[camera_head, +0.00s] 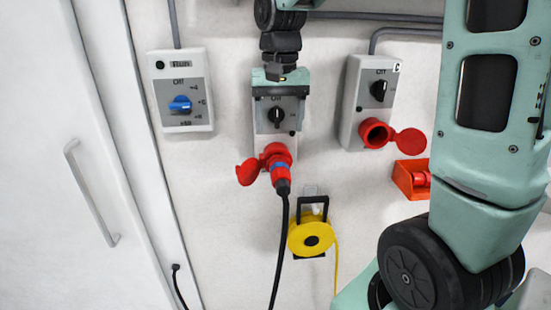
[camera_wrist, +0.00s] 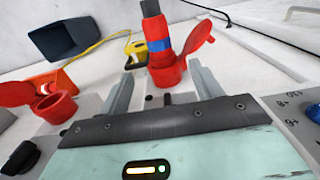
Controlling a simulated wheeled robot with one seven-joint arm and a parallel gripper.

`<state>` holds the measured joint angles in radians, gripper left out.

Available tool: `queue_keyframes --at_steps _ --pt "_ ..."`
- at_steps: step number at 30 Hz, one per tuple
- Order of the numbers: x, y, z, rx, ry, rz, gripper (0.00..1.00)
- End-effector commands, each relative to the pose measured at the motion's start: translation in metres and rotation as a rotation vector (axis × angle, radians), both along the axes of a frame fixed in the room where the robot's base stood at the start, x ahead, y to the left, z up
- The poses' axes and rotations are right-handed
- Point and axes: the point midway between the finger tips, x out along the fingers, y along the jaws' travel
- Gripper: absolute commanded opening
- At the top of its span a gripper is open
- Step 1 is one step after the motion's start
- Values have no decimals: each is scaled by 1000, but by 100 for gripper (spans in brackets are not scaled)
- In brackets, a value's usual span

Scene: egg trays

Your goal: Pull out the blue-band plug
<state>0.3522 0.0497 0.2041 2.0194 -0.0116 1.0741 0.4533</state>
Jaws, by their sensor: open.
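The blue-band plug (camera_head: 279,172) is red with a blue ring and a black cable hanging down. It sits in the red socket (camera_head: 274,151) of the middle switch box (camera_head: 262,128), whose red lid (camera_head: 247,172) is flipped open to the left. The plug also shows in the wrist view (camera_wrist: 155,32), with the socket (camera_wrist: 166,76) below it. My gripper (camera_head: 280,90) is in front of the upper part of that box, above the plug. In the wrist view my gripper's fingers (camera_wrist: 163,72) are apart, flanking the socket area in the picture; nothing is held.
A box with a blue knob (camera_head: 205,95) is at left. A box at right (camera_head: 350,105) has an empty red socket (camera_head: 374,134) with its lid open. A yellow cable reel (camera_head: 298,236) hangs below the plug, and a red-orange holder (camera_head: 403,180) is at right.

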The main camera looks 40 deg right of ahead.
Motion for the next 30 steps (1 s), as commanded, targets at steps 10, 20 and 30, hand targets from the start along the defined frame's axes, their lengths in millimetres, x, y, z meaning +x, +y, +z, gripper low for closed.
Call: queue_keyframes --at_steps 10,20,30 --pt "-1 1 -67 2 6 2 65" --pt "-1 1 -116 -1 3 2 65" --pt "0 1 -127 -1 -1 2 65"
